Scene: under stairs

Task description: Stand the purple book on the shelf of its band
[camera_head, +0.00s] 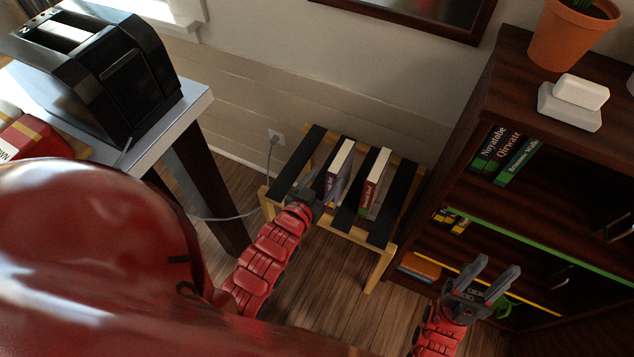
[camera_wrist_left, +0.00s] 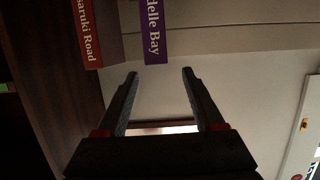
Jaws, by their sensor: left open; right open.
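The purple book (camera_head: 338,172) stands upright on a low wooden rack (camera_head: 381,262) with black straps. In the left wrist view its purple spine (camera_wrist_left: 155,32) reads "...delle Bay". My left gripper (camera_head: 318,183) is open beside the book, on its left in the head view. In the left wrist view the open fingers (camera_wrist_left: 160,74) point toward the purple spine, with nothing between them. The dark bookcase (camera_head: 474,99) at right has shelf edges with a green band (camera_head: 540,245) and a yellow band (camera_head: 500,283); I see no purple band. My right gripper (camera_head: 498,267) is open and empty before the bookcase.
A red book (camera_head: 374,182) stands right of the purple one. Green books (camera_head: 515,160) fill part of the upper shelf; an orange book (camera_head: 420,266) lies low. A plant pot (camera_head: 570,38) tops the bookcase. A table with a black toaster-like appliance (camera_head: 115,75) is at left.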

